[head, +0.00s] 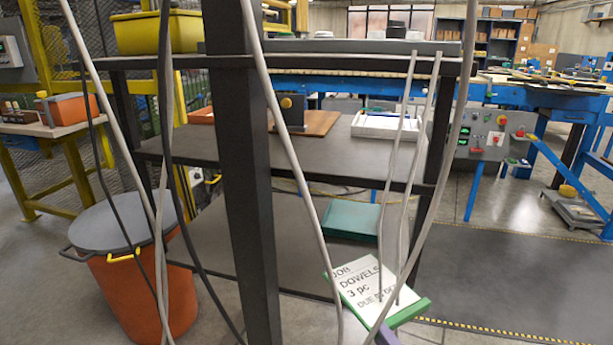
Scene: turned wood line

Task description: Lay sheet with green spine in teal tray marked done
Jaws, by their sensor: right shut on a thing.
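The sheet (372,288) is white, with a green spine and printed text with JOB, DOWELS and 3 pc. It is tilted in the lower middle of the head view, in front of the lowest shelf. My right gripper (384,334) is at its lower edge, shut on it; only a small part of the gripper shows at the bottom of the picture. A teal tray (350,220) sits on the lowest shelf, behind and above the sheet in the picture. No marking on it is readable from here. My left gripper is not in view.
A dark upright post (243,180) and several grey cables cross the view in front of the shelves. The middle shelf (345,165) bears a white tray (385,128) and a brown board (318,124). An orange bin (150,285) stands left. The lowest shelf is bare left of the teal tray.

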